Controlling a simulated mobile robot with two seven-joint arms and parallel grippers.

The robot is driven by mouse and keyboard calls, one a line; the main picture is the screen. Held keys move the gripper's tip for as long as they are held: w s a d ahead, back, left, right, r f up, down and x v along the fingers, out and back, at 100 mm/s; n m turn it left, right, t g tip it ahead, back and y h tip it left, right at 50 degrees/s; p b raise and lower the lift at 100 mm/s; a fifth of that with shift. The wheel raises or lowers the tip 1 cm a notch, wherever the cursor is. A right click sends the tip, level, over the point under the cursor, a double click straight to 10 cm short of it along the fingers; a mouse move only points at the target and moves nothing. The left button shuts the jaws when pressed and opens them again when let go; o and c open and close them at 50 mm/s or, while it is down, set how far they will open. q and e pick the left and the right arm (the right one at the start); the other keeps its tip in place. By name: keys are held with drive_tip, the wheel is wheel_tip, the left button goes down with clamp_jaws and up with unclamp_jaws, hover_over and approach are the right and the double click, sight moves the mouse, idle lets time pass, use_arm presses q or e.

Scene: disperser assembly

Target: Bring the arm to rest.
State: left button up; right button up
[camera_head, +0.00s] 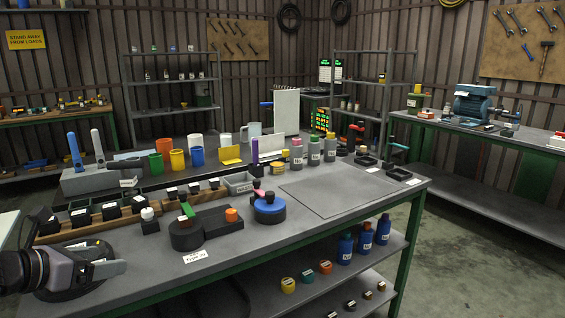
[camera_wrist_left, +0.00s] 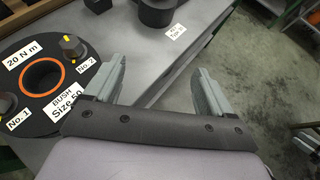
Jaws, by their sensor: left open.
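My left gripper (camera_head: 112,260) is at the lower left of the head view, over the near left end of the workbench (camera_head: 165,285). In the left wrist view its two fingers (camera_wrist_left: 160,80) are spread apart with nothing between them. A round black fixture (camera_head: 60,287) lies under and beside the gripper. In the left wrist view this fixture (camera_wrist_left: 22,82) shows an orange-ringed hole, two bolts and labels "20 N m" and "BUSH Size 50". The gripper appears apart from it, partly hiding its edge. My right gripper is not in view.
A black holder (camera_head: 188,238) with green and orange parts and a blue-topped round piece (camera_head: 269,208) stand right of the gripper. A wooden rack (camera_head: 95,222) of black blocks lies behind. A flat grey mat (camera_head: 335,190) is bare. Cups and bottles stand farther back.

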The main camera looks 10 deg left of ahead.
use_arm(q)
drive_tip(key=s+d+f+n+p, duration=0.1)
drive_tip(key=s+d+f+n, duration=0.3)
drive_tip(key=f+n, duration=0.5)
drive_tip(key=s+d+f+n+p, duration=0.1)
drive_tip(key=s+d+f+n, duration=0.2)
drive_tip(key=s+f+n, duration=0.45)
drive_tip(key=s+d+f+n, duration=0.4)
drive_tip(key=d+n, duration=0.3)
drive_tip(key=n, duration=0.3)
drive_tip(key=s+d+f+n+g+y+p, duration=0.1)
drive_tip(key=s+d+f+n, duration=0.2)
drive_tip(key=d+n, duration=0.5)
drive_tip(key=shift+s+f+n+p, duration=0.35)
drive_tip(key=shift+f+n, duration=0.55)
drive_tip(key=shift+n, duration=0.15)
drive_tip(key=shift+a, duration=0.1)
